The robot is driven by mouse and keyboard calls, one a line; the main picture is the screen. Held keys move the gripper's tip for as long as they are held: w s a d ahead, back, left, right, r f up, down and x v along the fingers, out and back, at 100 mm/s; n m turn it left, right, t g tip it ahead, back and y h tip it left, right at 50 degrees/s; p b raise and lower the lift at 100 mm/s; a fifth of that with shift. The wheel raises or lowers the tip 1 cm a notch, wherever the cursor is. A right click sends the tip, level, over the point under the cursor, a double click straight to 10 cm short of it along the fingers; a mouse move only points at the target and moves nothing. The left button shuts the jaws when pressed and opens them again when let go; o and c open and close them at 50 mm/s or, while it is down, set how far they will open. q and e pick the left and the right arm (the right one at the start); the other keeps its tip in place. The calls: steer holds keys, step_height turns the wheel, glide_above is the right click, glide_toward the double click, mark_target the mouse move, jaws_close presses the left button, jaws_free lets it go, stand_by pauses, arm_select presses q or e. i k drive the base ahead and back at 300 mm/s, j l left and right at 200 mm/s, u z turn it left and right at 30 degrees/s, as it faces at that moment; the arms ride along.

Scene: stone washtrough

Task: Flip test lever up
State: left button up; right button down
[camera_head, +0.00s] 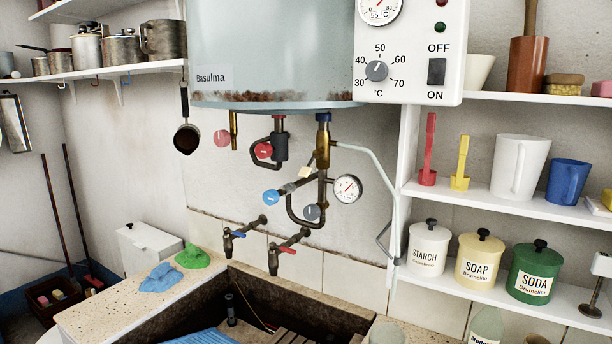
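Under the boiler (275,50) labelled Basulma hangs pipework with several small handles. A small pale yellow tab (304,172) sits on the brass and dark metal fitting by the vertical pipe; it may be the test lever, but it is too small to be sure or to tell its position. A round pressure gauge (347,189) sits to the right. Neither of my grippers is in view.
A stone trough (290,305) with two taps (232,240) above it stands below the pipework. A thin pale pipe (385,175) runs down on the right. Shelves with jars (479,260) and jugs (517,165) stand right. A ladle (187,138) hangs left.

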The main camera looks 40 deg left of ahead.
mark_target(305, 171)
steer(key=i, duration=0.4)
steer(key=u, duration=1.65)
